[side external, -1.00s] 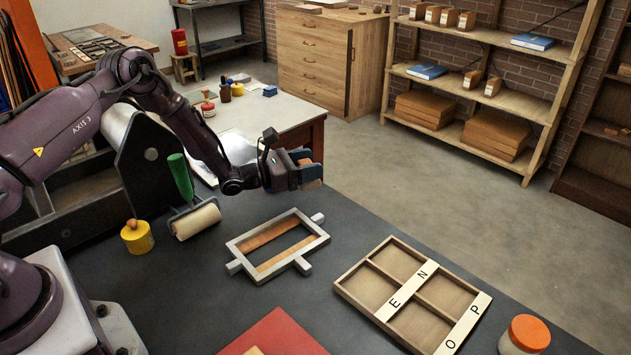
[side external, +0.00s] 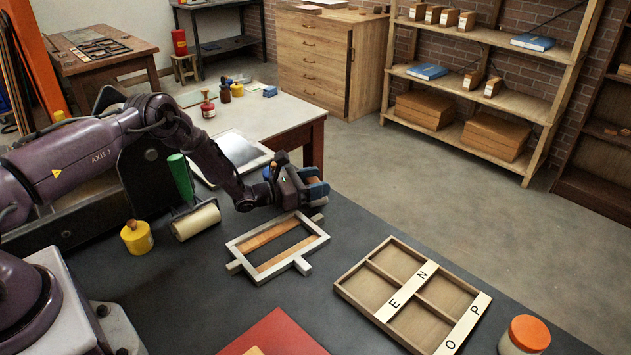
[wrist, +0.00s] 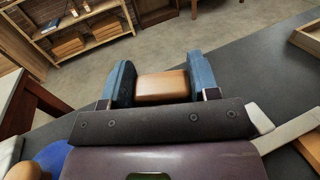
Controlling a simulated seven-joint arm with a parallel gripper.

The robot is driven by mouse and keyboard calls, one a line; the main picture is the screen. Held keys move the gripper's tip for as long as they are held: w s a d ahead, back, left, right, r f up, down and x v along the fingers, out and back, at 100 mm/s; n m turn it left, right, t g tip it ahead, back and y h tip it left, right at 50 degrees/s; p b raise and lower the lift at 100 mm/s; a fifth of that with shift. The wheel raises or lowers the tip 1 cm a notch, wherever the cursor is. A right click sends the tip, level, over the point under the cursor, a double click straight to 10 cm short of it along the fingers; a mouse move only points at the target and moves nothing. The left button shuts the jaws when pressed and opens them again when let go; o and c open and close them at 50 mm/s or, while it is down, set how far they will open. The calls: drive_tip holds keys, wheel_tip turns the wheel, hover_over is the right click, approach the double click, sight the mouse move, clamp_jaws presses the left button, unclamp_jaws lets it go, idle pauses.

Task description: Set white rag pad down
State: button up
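My gripper (side external: 318,188) is low over the dark bench, near the far right corner of a pale frame (side external: 236,246). In the wrist view my gripper (wrist: 160,88) has its two blue fingers against a smooth tan block (wrist: 162,85), one on each side. The block looks like a wooden handle or back. No white cloth shows on it in the wrist view, so I cannot tell whether this is the rag pad. In the side view the fingers hide most of what is held. Whether it touches the bench cannot be told.
A compartment tray (side external: 347,297) with lettered strips lies at right, beside an orange-lidded jar (side external: 528,333). A red panel (side external: 275,335) lies in front. A green-handled roller (side external: 195,221) and yellow pot (side external: 137,238) stand left. Bench between frame and tray is clear.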

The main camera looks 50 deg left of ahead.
drive_tip(key=shift+o, duration=0.8)
